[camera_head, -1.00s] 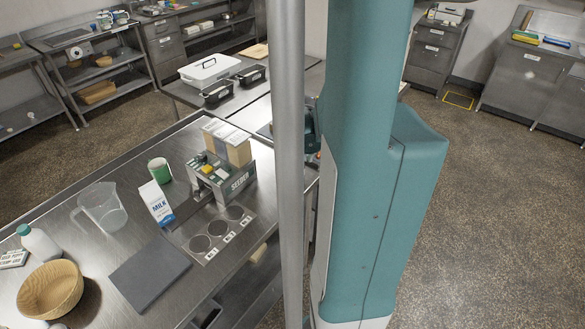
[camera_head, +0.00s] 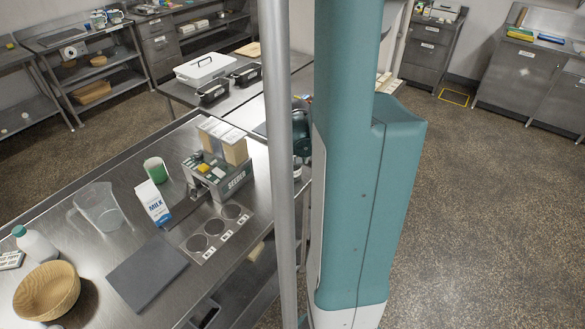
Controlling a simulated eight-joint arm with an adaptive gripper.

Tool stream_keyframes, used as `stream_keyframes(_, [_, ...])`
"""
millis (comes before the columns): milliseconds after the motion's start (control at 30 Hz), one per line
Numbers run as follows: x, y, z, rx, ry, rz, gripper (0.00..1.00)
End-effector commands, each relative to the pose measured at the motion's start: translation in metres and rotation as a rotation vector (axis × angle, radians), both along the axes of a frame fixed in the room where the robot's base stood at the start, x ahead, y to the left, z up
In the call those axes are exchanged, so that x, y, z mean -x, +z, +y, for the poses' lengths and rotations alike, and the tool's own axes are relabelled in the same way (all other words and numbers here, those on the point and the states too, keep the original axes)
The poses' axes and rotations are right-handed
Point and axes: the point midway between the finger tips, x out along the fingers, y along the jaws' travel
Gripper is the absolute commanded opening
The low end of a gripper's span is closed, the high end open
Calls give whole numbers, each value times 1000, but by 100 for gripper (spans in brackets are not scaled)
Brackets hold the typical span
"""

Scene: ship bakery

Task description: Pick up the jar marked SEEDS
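I cannot make out a jar marked SEEDS in the head view. A grey box-like device (camera_head: 232,184) on the steel table has lettering that looks like SEEDER, and it is not a jar. My teal arm and a grey pole cover the middle of the view and hide part of the table's right end. A small teal and dark part of my arm shows behind the pole, near the table's right end. My gripper's fingers are not visible, so I cannot see whether they hold anything.
The steel table (camera_head: 100,254) holds a milk carton (camera_head: 152,202), green cup (camera_head: 156,170), clear jug (camera_head: 100,208), wooden bowl (camera_head: 47,291), white bottle (camera_head: 36,244), dark slab (camera_head: 147,272) and numbered plate (camera_head: 215,231). A white lidded box (camera_head: 207,69) stands behind. The floor (camera_head: 480,210) at right is open.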

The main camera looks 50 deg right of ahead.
Motion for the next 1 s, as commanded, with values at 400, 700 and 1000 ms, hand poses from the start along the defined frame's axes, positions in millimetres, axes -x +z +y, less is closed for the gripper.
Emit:
stream_keyframes(400, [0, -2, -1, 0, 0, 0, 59])
stream_keyframes(700, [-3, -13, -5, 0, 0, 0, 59])
stream_keyframes(1000, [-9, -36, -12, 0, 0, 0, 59])
